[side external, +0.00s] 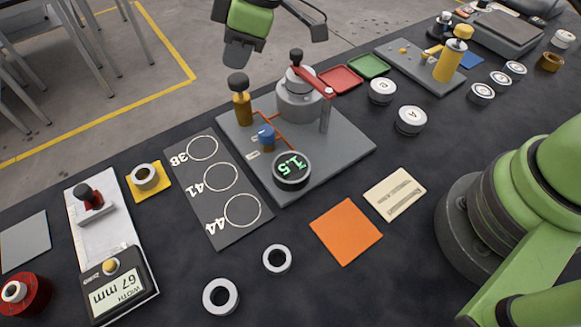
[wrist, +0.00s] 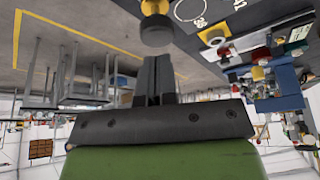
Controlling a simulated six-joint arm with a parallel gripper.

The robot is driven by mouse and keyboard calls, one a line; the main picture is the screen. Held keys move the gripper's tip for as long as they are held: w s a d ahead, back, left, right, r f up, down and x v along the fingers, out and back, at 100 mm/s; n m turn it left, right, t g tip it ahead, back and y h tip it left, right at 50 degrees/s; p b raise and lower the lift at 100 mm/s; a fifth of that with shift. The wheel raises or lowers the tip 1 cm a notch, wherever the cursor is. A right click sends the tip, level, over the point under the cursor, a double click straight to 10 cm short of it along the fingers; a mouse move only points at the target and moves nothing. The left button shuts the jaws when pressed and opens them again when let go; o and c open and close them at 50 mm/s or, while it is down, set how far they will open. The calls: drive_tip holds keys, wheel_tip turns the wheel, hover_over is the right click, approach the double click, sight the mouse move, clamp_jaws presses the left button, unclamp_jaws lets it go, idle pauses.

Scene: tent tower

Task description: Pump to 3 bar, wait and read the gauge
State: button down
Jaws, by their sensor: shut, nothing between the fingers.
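The pump (side external: 242,108) is a yellow cylinder with a black knob (side external: 238,84) on top, on the left corner of the grey rig plate (side external: 345,150). The round gauge (side external: 291,169) at the plate's front shows 1.5 in green digits. A blue valve knob (side external: 267,135) sits between pump and gauge. My gripper (side external: 232,64) is just above the pump knob, pointing down and apart from it as far as I can tell. In the wrist view my fingers (wrist: 154,60) are together and empty, with the black knob (wrist: 156,32) just beyond their tips.
A metal chamber (side external: 297,98) under a red clamp bar (side external: 312,82) stands right of the pump. A card marked 38, 41, 44 (side external: 228,235) lies left of the plate. Weights, an orange square (side external: 346,231) and a width meter (side external: 117,287) stand around.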

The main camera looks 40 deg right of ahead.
sight(239, 77)
idle(1.8)
drive_tip(key=shift+f, duration=0.1)
drive_tip(key=shift+f, duration=1.9)
drive_tip(key=shift+r, duration=2)
drive_tip(key=shift+f, duration=1.95)
drive_tip(key=shift+r, duration=1.95)
